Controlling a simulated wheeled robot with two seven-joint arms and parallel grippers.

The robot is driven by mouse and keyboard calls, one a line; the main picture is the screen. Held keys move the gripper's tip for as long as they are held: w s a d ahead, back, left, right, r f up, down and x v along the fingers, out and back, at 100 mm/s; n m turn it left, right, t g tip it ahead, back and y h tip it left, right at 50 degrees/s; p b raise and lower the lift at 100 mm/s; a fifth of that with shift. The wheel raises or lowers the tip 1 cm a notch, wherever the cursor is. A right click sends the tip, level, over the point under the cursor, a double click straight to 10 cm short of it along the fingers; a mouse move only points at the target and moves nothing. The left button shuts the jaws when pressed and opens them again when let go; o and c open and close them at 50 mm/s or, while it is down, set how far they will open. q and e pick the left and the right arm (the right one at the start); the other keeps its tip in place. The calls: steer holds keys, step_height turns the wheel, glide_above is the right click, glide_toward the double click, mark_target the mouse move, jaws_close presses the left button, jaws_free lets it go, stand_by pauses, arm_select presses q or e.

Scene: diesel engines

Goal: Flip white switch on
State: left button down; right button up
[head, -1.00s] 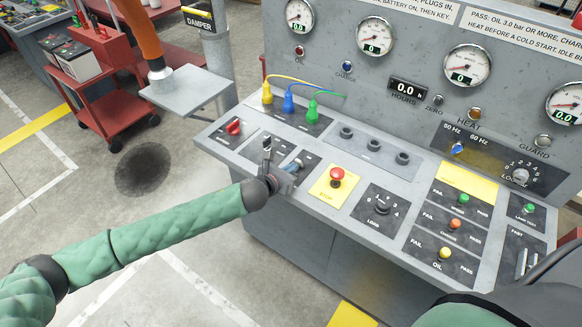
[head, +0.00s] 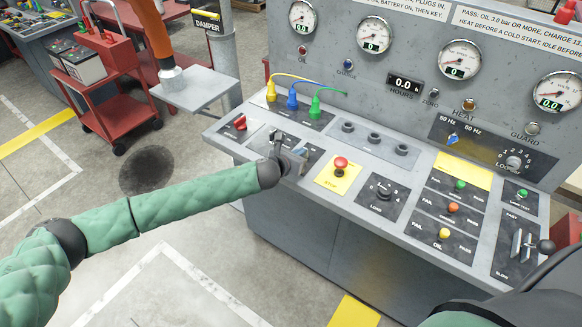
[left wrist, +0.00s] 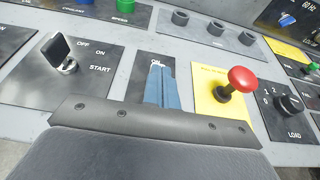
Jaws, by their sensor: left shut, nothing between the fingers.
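My left gripper (head: 300,153) reaches over the control desk (head: 232,128), between the key switch and the red stop button. In the left wrist view its blue fingers (left wrist: 162,87) are shut and empty. They lie over a dark plate (left wrist: 146,67) with an "ON" label at its top edge. I cannot make out a white switch; the fingers and gripper body cover the middle and lower part of that plate. Whether the fingers touch anything there, I cannot tell. My right gripper is not in view.
The key switch (left wrist: 58,50) is left of the fingers; the red stop button (left wrist: 240,80) on its yellow plate is close on the right. The LOAD knob (left wrist: 290,103) is further right. Yellow, blue and green plugs (head: 292,98) stand behind. Gauges line the upright panel.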

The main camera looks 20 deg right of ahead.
arm_select(q)
steer(key=shift+w+d+r, duration=0.25)
steer(key=shift+w, duration=0.25)
steer(key=shift+w+d, duration=0.2)
steer(key=shift+w, duration=0.05)
steer(key=shift+d+r, duration=0.1)
steer(key=shift+d, duration=0.2)
steer(key=shift+s, duration=0.1)
steer(key=shift+a+r+p, duration=0.1)
steer(key=shift+p, duration=0.2)
steer(key=shift+r+p, duration=0.65)
steer(key=shift+r, duration=0.05)
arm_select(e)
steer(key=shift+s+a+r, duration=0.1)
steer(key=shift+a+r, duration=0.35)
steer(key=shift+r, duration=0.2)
